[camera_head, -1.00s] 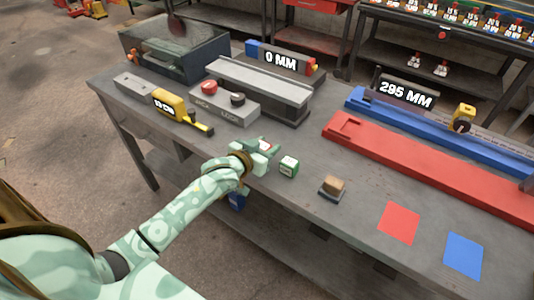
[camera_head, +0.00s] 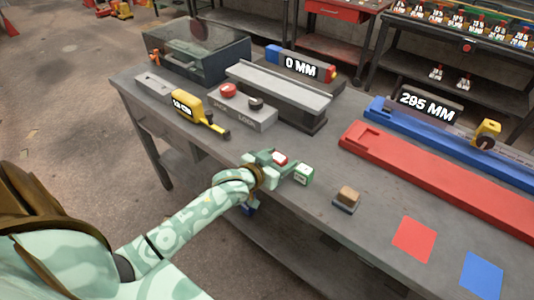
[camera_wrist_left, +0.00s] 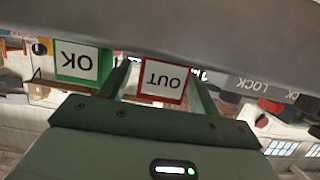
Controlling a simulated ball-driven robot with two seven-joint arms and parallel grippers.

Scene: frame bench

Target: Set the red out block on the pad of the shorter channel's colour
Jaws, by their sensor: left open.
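The red out block (camera_head: 279,158) sits on the bench between the fingers of my left gripper (camera_head: 272,162). In the left wrist view the block (camera_wrist_left: 163,80) shows its white OUT face, upside down, between the two fingers. The gripper is open around it. A red pad (camera_head: 414,238) and a blue pad (camera_head: 482,275) lie at the front right of the bench. A red channel (camera_head: 430,178) and, behind it, a blue channel (camera_head: 400,115) run off the right edge, so their right ends are hidden. My right gripper is not in view.
A green OK block (camera_head: 303,175) stands just right of my left gripper. A brown block on a dark base (camera_head: 347,197) lies further right. A yellow tape measure (camera_head: 192,106), a button box (camera_head: 240,110) and a grey rail (camera_head: 280,88) are behind. Displays read 0 MM and 295 MM.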

